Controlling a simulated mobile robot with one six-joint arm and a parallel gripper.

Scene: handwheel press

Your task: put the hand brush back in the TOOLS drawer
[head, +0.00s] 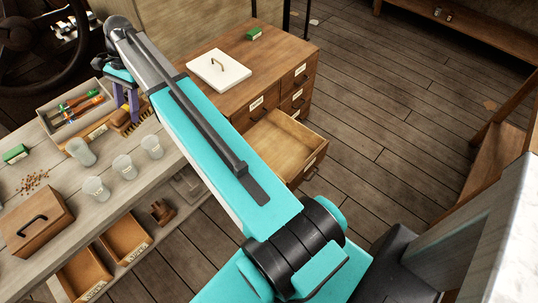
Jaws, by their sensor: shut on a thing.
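The hand brush (101,130) has a wooden handle and tan bristles. It is at the back of the workbench, by the grey tray. My gripper (127,112), with purple fingers, is shut on the hand brush near its bristle end. Whether the brush touches the bench is hard to tell. A wooden cabinet with several labelled drawers stands right of the bench. One drawer (275,144) is pulled out and looks empty inside, partly covered by my arm. The labels are too small to read, so I cannot tell which drawer is TOOLS.
Several cloudy glasses (123,166) stand in front of the brush. A grey tray (52,123) holds coloured-handled tools.

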